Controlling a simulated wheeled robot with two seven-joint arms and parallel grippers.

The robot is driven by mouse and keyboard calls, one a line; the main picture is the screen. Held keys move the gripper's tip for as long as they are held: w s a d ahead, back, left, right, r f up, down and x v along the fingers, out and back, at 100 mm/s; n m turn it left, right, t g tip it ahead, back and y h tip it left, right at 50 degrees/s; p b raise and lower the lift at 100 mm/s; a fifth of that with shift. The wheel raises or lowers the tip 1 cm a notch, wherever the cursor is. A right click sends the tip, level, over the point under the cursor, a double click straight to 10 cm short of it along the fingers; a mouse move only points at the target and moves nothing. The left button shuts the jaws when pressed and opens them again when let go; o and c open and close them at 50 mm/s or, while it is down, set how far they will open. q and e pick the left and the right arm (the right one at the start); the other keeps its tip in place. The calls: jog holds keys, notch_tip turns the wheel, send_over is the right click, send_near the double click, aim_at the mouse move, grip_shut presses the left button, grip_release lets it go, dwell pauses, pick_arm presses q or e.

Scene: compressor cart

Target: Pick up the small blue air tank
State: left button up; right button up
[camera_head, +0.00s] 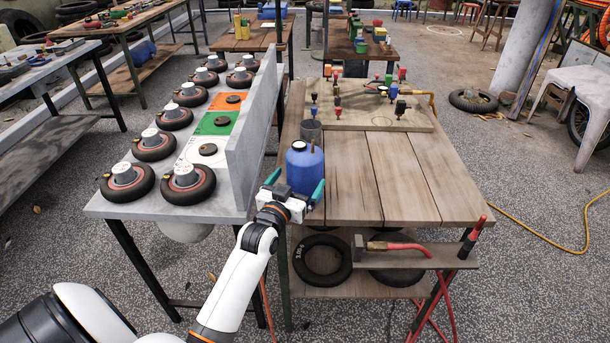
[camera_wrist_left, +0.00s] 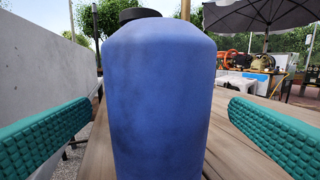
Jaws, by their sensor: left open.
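The small blue air tank (camera_head: 304,168) stands upright on the near left corner of the wooden table in the head view. It has a dark cap on top. My left gripper (camera_head: 294,192) is at the tank, with one green finger on each side of it. In the left wrist view the tank (camera_wrist_left: 160,100) fills the middle between the two green fingers, with a visible gap on each side. The left gripper is open and does not hold the tank. My right gripper is not in view.
A grey upright panel (camera_head: 255,120) stands close on the tank's left. A grey cup (camera_head: 311,132) stands just behind the tank. The wooden tabletop (camera_head: 400,180) is clear to the right.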

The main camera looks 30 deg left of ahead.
pick_arm(q)
jog(key=w, duration=0.3)
jog(key=w+a, duration=0.1)
jog(key=w, duration=0.1)
jog(key=shift+w+r, duration=0.15)
jog(key=shift+r, duration=0.1)
jog(key=c, duration=1.6)
jog(key=shift+r, duration=0.25)
jog(key=shift+c, duration=0.5)
